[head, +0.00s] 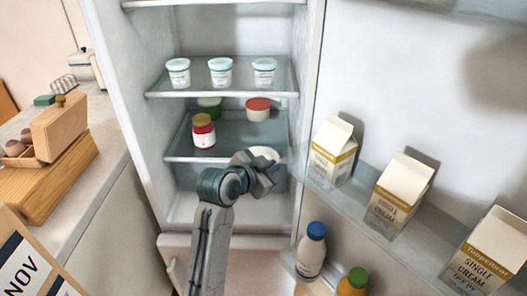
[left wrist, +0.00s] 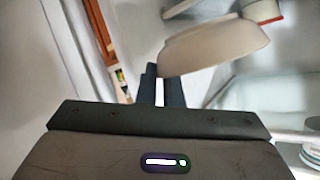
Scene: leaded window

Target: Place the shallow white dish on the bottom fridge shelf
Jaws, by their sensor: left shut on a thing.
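The shallow white dish (head: 265,153) is small in the head view, at the right front of the lower glass shelf (head: 232,135). My left gripper (head: 262,172) is shut on the dish and partly covers it. In the left wrist view the dish (left wrist: 215,45) is tilted, with the closed fingers (left wrist: 162,85) at its lower left edge. Whether the dish touches the shelf cannot be told. Below this shelf is the fridge floor (head: 190,208), partly behind my arm. My right gripper is not in view.
On the lower shelf stand a red jar (head: 203,132), a red-lidded tub (head: 258,109) and a green tub (head: 210,105). White tubs (head: 220,72) line the shelf above. The open door at the right holds cream cartons (head: 398,190) and bottles (head: 311,250). The lower shelf's middle is clear.

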